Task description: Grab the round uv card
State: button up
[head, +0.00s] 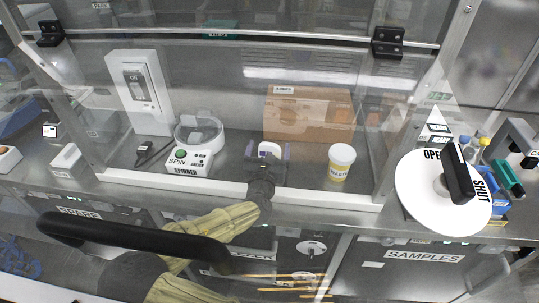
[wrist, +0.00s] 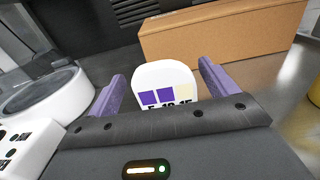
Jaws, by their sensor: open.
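The uv card (wrist: 165,74) is white with a rounded top, two purple squares, a pale cream square and partly hidden numbers. It stands between the two purple fingers of my gripper (wrist: 161,84) in the wrist view, with a gap on each side. Its lower edge is hidden behind the gripper body. In the head view the card (head: 270,148) is a small white shape between the fingertips of my gripper (head: 268,152), inside the glass-fronted cabinet. My gripper is open.
A spinner (head: 189,160) stands left of my gripper and a white-and-yellow cup (head: 341,162) right of it. A cardboard box (head: 309,113) is behind. The cabinet's front sill (head: 330,199) runs under my arm. A round OPEN/SHUT dial (head: 418,196) is at the right.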

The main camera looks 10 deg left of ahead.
jog(key=shift+s+d, duration=0.1)
jog(key=shift+d, duration=0.25)
jog(key=shift+c, duration=0.3)
jog(key=shift+a, duration=0.15)
jog(key=c, duration=1.1)
notch_tip(320, 180, up, 10)
jog(key=shift+r+p, duration=0.1)
jog(key=shift+p, duration=0.65)
